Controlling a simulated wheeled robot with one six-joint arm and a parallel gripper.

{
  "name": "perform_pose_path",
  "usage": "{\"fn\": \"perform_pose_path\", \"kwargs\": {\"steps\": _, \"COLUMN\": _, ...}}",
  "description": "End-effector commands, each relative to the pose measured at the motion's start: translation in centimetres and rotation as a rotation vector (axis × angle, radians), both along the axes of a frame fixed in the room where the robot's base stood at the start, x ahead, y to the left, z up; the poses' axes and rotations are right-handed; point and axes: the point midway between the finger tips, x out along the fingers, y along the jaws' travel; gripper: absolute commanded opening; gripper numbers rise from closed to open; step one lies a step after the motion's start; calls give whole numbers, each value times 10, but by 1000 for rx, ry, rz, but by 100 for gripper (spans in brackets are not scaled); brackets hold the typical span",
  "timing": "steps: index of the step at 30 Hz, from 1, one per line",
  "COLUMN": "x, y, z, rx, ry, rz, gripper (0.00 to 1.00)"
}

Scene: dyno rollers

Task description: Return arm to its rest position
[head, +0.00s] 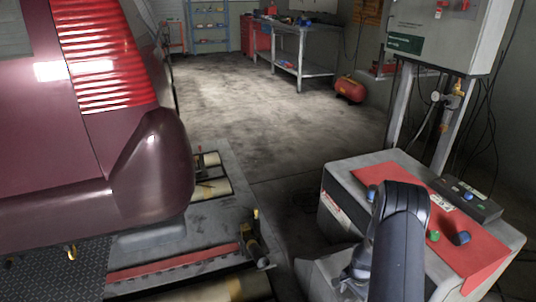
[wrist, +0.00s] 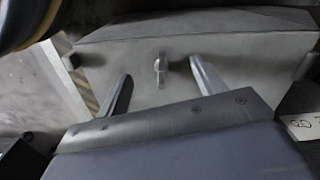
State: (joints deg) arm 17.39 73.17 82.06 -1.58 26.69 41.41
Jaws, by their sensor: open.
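My gripper (wrist: 159,68) is open in the wrist view, its two grey fingers spread apart with nothing held. A small grey upright tab or knob (wrist: 160,70) on a grey surface (wrist: 240,47) shows between the fingertips; I cannot tell how far it is from them. In the head view my dark arm (head: 402,235) reaches over the left part of a control console. The gripper itself is not clear there, being low and partly hidden by the arm.
The grey console (head: 345,185) has a red top (head: 465,245) with knobs. A dark red car (head: 40,130) stands at left beside rollers (head: 215,188). A grey cabinet (head: 445,30) hangs behind the console. Open floor (head: 265,115) leads to a workbench (head: 300,40) and red tank (head: 349,88).

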Motion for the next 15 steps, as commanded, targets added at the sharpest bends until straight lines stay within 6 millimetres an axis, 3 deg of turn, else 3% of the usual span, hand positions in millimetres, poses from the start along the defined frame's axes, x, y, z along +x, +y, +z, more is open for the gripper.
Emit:
{"fn": "perform_pose_path", "kwargs": {"steps": 9, "x": 0, "y": 0, "z": 1, "rx": 1, "ry": 0, "rz": -209, "gripper": 65}}
{"fn": "perform_pose_path", "kwargs": {"steps": 15, "x": 0, "y": 0, "z": 10, "rx": 1, "ry": -1, "rz": -224, "gripper": 65}}
